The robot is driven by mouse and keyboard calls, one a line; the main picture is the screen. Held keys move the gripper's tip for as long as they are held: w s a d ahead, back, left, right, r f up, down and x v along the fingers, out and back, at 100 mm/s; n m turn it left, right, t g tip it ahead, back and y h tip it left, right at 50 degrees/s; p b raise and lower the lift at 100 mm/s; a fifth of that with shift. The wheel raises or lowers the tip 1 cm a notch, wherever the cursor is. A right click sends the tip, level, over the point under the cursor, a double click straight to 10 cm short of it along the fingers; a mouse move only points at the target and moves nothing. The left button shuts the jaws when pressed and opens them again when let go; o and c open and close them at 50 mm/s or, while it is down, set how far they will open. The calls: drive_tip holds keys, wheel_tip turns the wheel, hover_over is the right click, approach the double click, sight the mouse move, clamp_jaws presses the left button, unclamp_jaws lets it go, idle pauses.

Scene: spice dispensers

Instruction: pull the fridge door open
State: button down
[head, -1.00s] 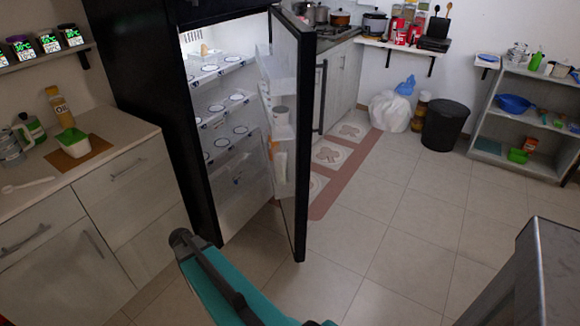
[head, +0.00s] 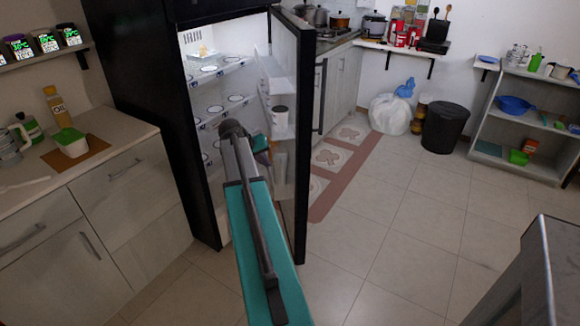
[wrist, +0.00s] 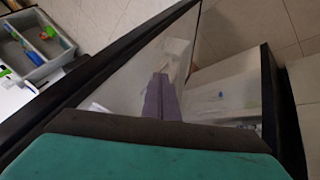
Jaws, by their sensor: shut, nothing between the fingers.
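The black fridge (head: 150,90) stands with its door (head: 301,160) swung partly open, the inner door shelves (head: 278,85) facing left. A long dark handle (head: 320,95) shows on the door's outer side. My teal and dark arm reaches up into the opening, in front of the lit shelves (head: 222,68). My gripper (head: 262,156) is small and partly hidden by the arm, near the inner side of the door; contact cannot be told. In the wrist view my gripper (wrist: 161,92) shows as shut, narrow purple-grey fingers with nothing between them, before a pale translucent panel.
A counter (head: 100,150) with an oil bottle (head: 58,105) and a green-white tub (head: 70,140) stands left of the fridge. A black bin (head: 443,127) and a shelf unit (head: 525,115) stand at the back right. The tiled floor (head: 400,220) right of the door is clear.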

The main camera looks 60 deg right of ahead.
drive_tip(key=shift+s+d+r, duration=0.2)
drive_tip(key=shift+d+r, duration=0.25)
drive_tip(key=shift+r, duration=0.05)
drive_tip(key=shift+s+d+r, duration=0.2)
drive_tip(key=shift+d+r, duration=0.2)
drive_tip(key=shift+r, duration=0.05)
drive_tip(key=shift+f, duration=0.1)
drive_tip(key=p, duration=0.1)
approach(295, 170)
wheel_tip(295, 170, down, 3)
drive_tip(key=w, duration=0.3)
drive_tip(key=shift+s+d+p, duration=0.3)
drive_tip(key=shift+s+d, duration=0.25)
drive_tip(key=shift+s, duration=0.3)
drive_tip(key=shift+s+d+p, duration=0.3)
drive_tip(key=shift+s+d, duration=0.3)
drive_tip(key=shift+s, duration=0.25)
